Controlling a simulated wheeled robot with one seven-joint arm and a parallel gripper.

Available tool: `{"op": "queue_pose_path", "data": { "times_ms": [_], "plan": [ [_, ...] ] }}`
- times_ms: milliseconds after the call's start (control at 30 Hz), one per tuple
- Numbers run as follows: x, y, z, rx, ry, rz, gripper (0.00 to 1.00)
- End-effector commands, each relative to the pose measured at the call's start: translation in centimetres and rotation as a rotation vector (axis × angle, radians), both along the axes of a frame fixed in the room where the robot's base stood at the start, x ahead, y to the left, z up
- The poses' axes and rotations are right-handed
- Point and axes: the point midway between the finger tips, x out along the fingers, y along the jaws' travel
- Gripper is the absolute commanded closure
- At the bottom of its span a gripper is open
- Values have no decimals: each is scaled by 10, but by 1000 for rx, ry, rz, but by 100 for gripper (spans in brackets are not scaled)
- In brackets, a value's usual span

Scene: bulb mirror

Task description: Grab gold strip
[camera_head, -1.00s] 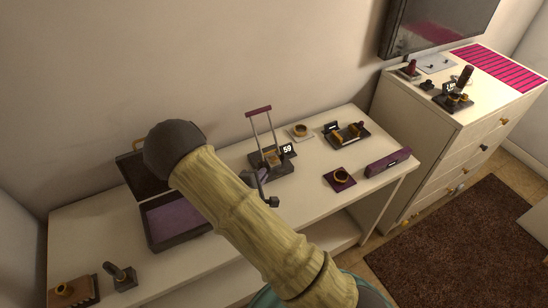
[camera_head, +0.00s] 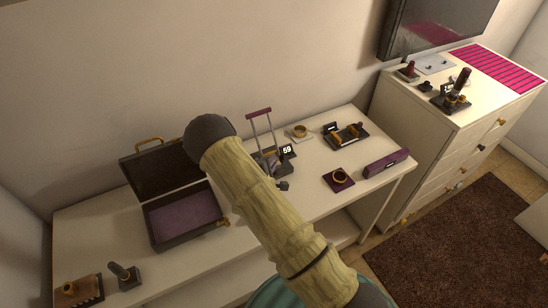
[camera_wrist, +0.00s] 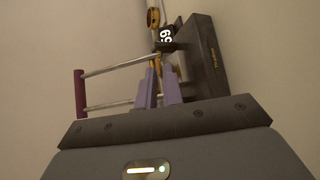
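A dark press-like device (camera_head: 283,167) with a "59" tag and a tall purple-topped handle stands on the white table. It also shows in the wrist view (camera_wrist: 207,55), with gold round parts (camera_wrist: 153,18). No gold strip can be told apart for certain among these gold parts. My gripper's purple fingers (camera_wrist: 160,88) point at the device in the wrist view, with a narrow gap between them. Nothing is clearly held. In the head view, my gripper (camera_head: 270,164) is at the device's left side, mostly hidden by my arm.
An open dark case (camera_head: 150,232) with purple lining stands to the left. A white dresser (camera_head: 445,140) stands beyond.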

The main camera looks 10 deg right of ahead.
Motion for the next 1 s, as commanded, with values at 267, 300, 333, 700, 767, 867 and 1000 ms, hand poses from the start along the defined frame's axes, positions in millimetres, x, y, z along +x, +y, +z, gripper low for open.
{"op": "queue_pose_path", "data": {
  "times_ms": [267,300,333,700,767,867,1000],
  "plan": [
    [8,-5,-4,0,1,2,92],
    [8,-5,-4,0,1,1,92],
    [8,-5,-4,0,1,1,92],
    [8,-5,-4,0,1,1,100],
    [8,-5,-4,0,1,1,100],
    [8,-5,-4,0,1,1,100],
    [8,-5,-4,0,1,1,100]
  ]
}}
